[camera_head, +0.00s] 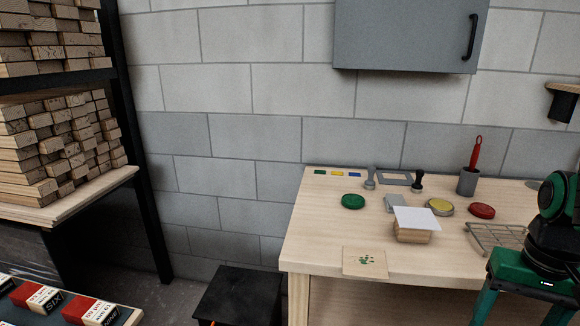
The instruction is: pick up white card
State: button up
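The white card (417,219) lies flat on top of a small wooden block (412,236) on the wooden workbench (330,222). It overhangs the block, and its whole upper face shows. No gripper fingers can be made out in the head view. A dark green and black jointed part (556,230) shows at the right edge, apart from the card; I take it to be part of my arm.
Close behind the card are a grey block (395,203), a yellow round pad (440,207) and a red one (481,211). A wire rack (495,238) lies to its right. A green-spotted wooden tile (365,262) lies at the front edge. The bench's left front is clear.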

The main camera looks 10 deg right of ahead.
aim_at(407, 218)
jog(key=u, duration=0.05)
jog(key=k, duration=0.5)
jog(key=u, duration=0.9)
jog(key=i, duration=1.5)
jog(key=z, duration=2.85)
